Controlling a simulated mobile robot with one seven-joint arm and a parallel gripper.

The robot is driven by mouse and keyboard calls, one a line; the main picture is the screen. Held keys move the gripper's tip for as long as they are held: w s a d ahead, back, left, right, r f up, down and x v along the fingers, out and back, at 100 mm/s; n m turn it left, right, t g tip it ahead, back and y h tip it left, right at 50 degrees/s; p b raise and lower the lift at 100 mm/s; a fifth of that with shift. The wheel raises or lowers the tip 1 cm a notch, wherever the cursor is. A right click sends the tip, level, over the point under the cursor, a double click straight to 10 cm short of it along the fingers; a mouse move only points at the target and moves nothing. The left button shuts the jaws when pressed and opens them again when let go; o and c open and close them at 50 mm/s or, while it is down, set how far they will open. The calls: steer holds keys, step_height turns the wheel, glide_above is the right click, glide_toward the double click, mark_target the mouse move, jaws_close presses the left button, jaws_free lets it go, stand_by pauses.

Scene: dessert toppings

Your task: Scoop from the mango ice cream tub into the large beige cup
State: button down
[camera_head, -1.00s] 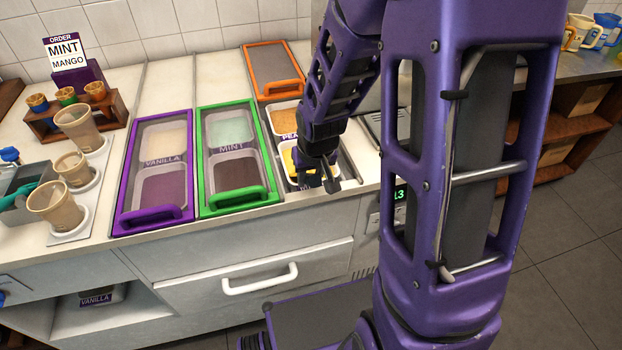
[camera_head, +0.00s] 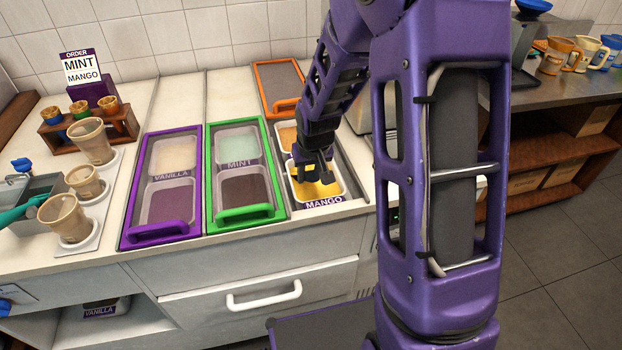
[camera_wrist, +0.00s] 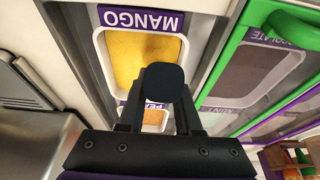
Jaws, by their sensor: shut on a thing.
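The mango ice cream tub (camera_head: 331,204) is a white open tub with yellow ice cream, at the front of the open well right of the mint tubs. It also shows in the wrist view (camera_wrist: 184,42). My gripper (camera_head: 314,176) is low over this tub. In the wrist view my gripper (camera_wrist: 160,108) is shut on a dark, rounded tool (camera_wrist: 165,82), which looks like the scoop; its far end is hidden. Three beige cups stand on the left of the counter. The rear one (camera_head: 91,140) looks the largest; the others are the middle cup (camera_head: 83,181) and front cup (camera_head: 66,219).
A purple-framed lid (camera_head: 126,215) and a green-framed lid (camera_head: 213,200) cover neighbouring tubs. An orange-framed lid (camera_head: 264,95) lies behind. An order sign (camera_head: 83,67) reads mint, mango.

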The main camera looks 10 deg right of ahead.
mark_target(313, 173)
steer(key=shift+f+b, duration=0.2)
steer(key=shift+b, duration=0.35)
steer(key=shift+s+t+b, duration=0.2)
steer(key=shift+t+b, duration=0.3)
steer(key=shift+b, duration=0.4)
steer(key=b, duration=0.2)
steer(key=s+t+b, duration=0.1)
steer(key=b, duration=0.1)
steer(key=shift+f, duration=0.25)
steer(key=r+p, duration=0.2)
steer(key=r, duration=0.1)
steer(key=s+r+p, duration=0.1)
steer(key=r+p, duration=0.2)
steer(key=shift+s, duration=0.1)
steer(key=shift+w+p+v, duration=0.15)
steer(key=shift+p+v, duration=0.9)
steer(key=shift+v, duration=0.05)
steer(key=shift+w+p+v, duration=0.15)
steer(key=shift+p+v, duration=0.85)
steer(key=shift+v, duration=0.1)
steer(key=shift+r, duration=0.2)
